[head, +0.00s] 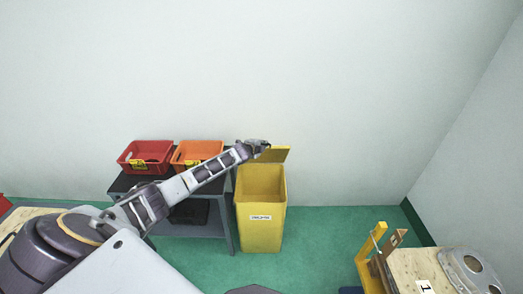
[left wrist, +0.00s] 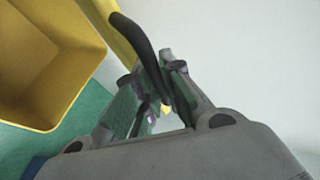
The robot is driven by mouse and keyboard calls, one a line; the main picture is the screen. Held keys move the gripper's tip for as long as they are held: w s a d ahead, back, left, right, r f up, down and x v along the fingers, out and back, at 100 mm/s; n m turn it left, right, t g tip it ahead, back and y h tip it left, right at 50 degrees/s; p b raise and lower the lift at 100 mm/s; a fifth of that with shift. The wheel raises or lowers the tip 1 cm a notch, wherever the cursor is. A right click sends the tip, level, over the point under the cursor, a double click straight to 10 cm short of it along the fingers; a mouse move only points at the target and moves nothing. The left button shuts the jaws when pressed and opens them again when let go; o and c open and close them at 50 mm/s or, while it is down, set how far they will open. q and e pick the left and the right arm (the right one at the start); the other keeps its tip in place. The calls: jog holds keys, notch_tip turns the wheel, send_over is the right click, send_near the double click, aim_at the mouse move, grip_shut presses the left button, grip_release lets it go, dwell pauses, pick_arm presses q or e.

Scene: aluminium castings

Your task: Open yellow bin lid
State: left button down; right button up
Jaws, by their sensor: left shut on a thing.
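The yellow bin (head: 260,228) stands on the green floor against the wall, with a small white label on its front. Its lid (head: 275,154) is raised at the back, and the bin's mouth is uncovered. My left gripper (head: 258,147) is at the lid's upper left edge. In the left wrist view, the left gripper (left wrist: 158,88) is shut on a dark curved handle (left wrist: 137,38) beside the yellow lid (left wrist: 108,22). The open bin (left wrist: 45,60) shows at the upper left there. My right gripper is not in view.
A dark table (head: 122,184) left of the bin carries a red crate (head: 130,165) and an orange crate (head: 185,158). A wooden-topped bench (head: 405,268) with metal castings (head: 470,268) stands at the lower right. Green floor (head: 320,225) is clear right of the bin.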

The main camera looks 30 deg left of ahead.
pick_arm(q)
jog(key=shift+w+a+r, duration=0.45)
jog(key=shift+w+r, duration=0.05)
jog(key=shift+w, duration=0.25)
jog(key=shift+w+a+r, duration=0.4)
jog(key=shift+w+r, duration=0.15)
jog(key=shift+w, duration=0.25)
jog(key=shift+w+a+r, duration=0.45)
jog(key=shift+w+r, duration=0.05)
jog(key=shift+w, duration=0.25)
jog(key=c, duration=1.7)
grip_release()
jog(key=shift+o, duration=0.9)
jog(key=shift+s+a, duration=0.1)
jog(key=shift+s, duration=0.2)
jog(key=shift+s, duration=0.15)
jog(key=v, duration=1.1)
jog(key=shift+r, duration=0.3)
